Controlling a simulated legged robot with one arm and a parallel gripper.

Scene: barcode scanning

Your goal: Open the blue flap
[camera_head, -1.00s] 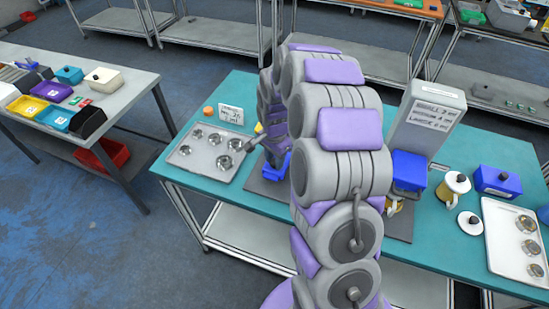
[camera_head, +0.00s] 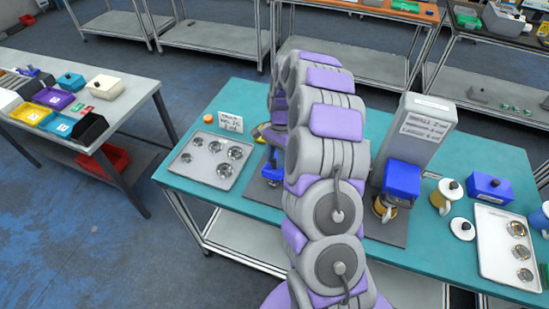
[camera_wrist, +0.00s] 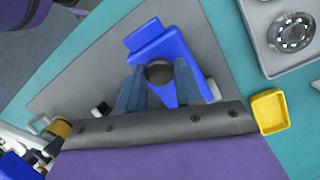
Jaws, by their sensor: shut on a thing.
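A blue device (camera_wrist: 165,45) stands on a grey mat in the wrist view, with a dark round part (camera_wrist: 158,72) near its middle. In the head view the device (camera_head: 270,178) is partly hidden behind my arm. A second blue box-shaped part (camera_head: 402,178) sits on the front of a grey dispenser (camera_head: 424,138).
A tray of round metal dishes (camera_head: 192,172) lies left of the mat, beside a small sign (camera_head: 231,122). A yellow piece (camera_wrist: 269,110) shows close to my gripper. Jars, a blue box (camera_head: 493,187) and another tray (camera_head: 490,240) occupy the right side.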

